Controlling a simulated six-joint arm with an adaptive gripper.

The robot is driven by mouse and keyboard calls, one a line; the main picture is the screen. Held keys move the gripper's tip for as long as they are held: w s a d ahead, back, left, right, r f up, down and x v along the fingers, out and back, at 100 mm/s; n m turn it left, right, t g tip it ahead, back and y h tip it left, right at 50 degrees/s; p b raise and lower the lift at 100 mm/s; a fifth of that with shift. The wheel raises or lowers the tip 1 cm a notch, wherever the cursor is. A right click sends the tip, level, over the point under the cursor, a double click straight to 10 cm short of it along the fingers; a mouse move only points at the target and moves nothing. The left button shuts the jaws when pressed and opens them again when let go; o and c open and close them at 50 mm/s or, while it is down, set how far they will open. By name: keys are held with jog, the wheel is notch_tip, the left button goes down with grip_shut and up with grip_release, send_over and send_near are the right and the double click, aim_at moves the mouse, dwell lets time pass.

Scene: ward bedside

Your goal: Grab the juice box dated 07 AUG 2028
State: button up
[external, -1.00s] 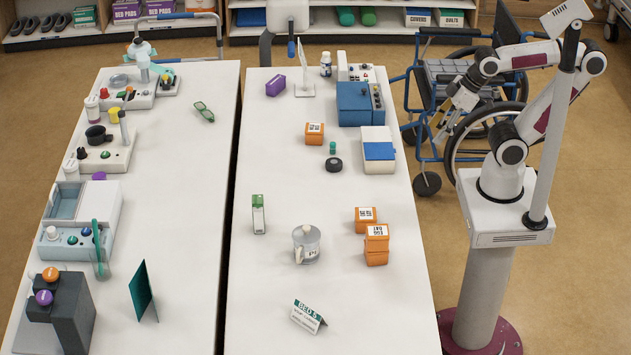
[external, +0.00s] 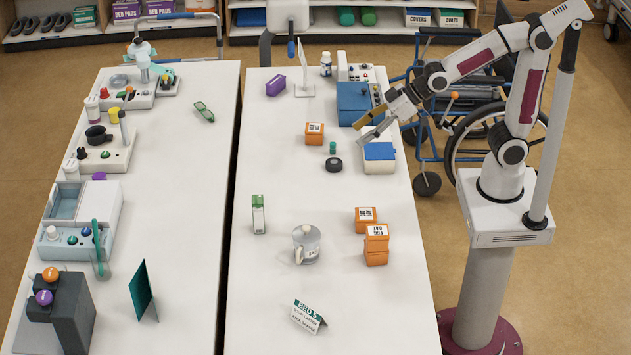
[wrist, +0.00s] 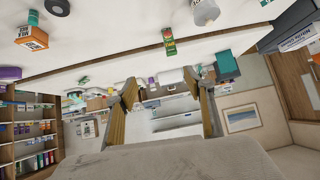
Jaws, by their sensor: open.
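A small green and white carton (external: 258,214) stands upright on the near part of the right table, left of a lidded clear jug (external: 306,245). It looks like a juice box, but its date is too small to read. In the wrist view a green carton (wrist: 169,42) shows above the fingers, with its print unreadable.
Two orange boxes (external: 376,246) stand right of the jug, and another orange box (external: 314,134) stands farther back. A black round item (external: 334,165) and a blue case (external: 356,103) are near the gripper. A folded bed sign (external: 308,316) stands in front. Table around the carton is clear.

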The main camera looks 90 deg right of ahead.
jog(key=w+a+f+t, duration=0.3)
jog(key=w+f, duration=0.3)
jog(key=w, duration=0.5)
jog(key=w+a+f+t, duration=0.3)
jog(key=w+f+t, duration=0.2)
jog(key=w, duration=0.7)
jog(key=shift+w+a+f, duration=0.15)
jog(key=shift+w+f, duration=0.05)
jog(key=shift+f, duration=0.6)
jog(key=shift+f, duration=0.15)
send_near(259, 215)
jog(key=shift+w+d+r, duration=1.1)
jog(key=shift+w+r, duration=0.15)
jog(key=shift+w, duration=1)
jog(key=shift+w+r, duration=0.1)
jog(key=shift+w, duration=0.05)
